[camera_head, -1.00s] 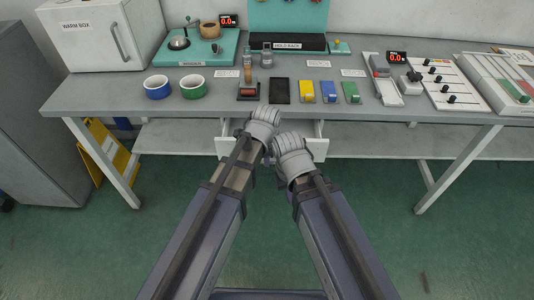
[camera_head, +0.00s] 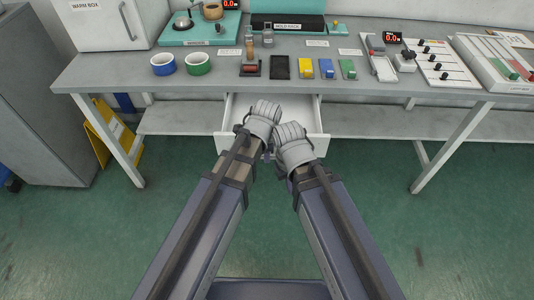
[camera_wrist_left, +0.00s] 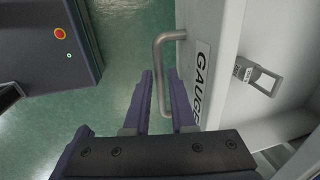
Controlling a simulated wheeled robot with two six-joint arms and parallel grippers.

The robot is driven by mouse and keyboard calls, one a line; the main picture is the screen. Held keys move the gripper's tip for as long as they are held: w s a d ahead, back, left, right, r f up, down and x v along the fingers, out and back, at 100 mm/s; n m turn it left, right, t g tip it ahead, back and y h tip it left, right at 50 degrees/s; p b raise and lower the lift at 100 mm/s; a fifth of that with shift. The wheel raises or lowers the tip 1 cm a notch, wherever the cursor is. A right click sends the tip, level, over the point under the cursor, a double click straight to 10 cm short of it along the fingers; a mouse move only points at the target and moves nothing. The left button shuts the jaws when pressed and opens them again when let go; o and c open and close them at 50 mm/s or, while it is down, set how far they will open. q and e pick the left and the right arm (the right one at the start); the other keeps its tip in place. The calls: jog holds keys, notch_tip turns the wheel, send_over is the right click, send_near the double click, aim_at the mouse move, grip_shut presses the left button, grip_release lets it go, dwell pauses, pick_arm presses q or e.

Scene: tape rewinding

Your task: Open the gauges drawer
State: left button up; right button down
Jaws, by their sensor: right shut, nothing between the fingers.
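The gauges drawer (camera_head: 317,118) is a white drawer pulled out from under the bench. Its front (camera_wrist_left: 210,50), labelled "GAUGE" as far as readable, shows in the left wrist view with a grey bar handle (camera_wrist_left: 159,58). My left gripper (camera_head: 264,112) is at the drawer front; in the left wrist view its two fingers (camera_wrist_left: 160,88) stand apart on either side of the handle bar, with gaps visible. My right gripper (camera_head: 292,142) is shut and empty beside it, in front of the drawer. A grey tagged item (camera_wrist_left: 262,80) lies inside the drawer. My grippers hide part of the inside.
The grey bench (camera_head: 120,75) carries blue (camera_head: 163,65) and green (camera_head: 198,64) bowls, small coloured blocks and a slider panel (camera_head: 440,62). A lower shelf (camera_head: 375,123) runs beneath. A yellow sign (camera_head: 110,130) and grey cabinet (camera_head: 45,110) stand left. The green floor is clear.

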pick_arm(q)
jog(key=shift+r, duration=0.1)
notch_tip(320, 180, up, 8)
jog(key=s+p, duration=0.1)
jog(key=p, duration=0.6)
jog(key=shift+s+f+p, duration=0.2)
jog(key=shift+f+p, duration=0.05)
jog(key=shift+p, duration=0.15)
jog(key=s+a+r+n+g+p, duration=0.1)
jog(key=s+a+n, duration=0.1)
jog(key=s+n, duration=0.3)
jog(key=s+a+r+n+g+y+p, duration=0.1)
jog(key=s+a+n, duration=0.1)
jog(key=s+n, duration=0.3)
jog(key=n, duration=0.4)
jog(key=shift+s+a+r+g+p, duration=0.25)
jog(key=shift+r+g+p, duration=0.05)
jog(key=shift+p, duration=0.1)
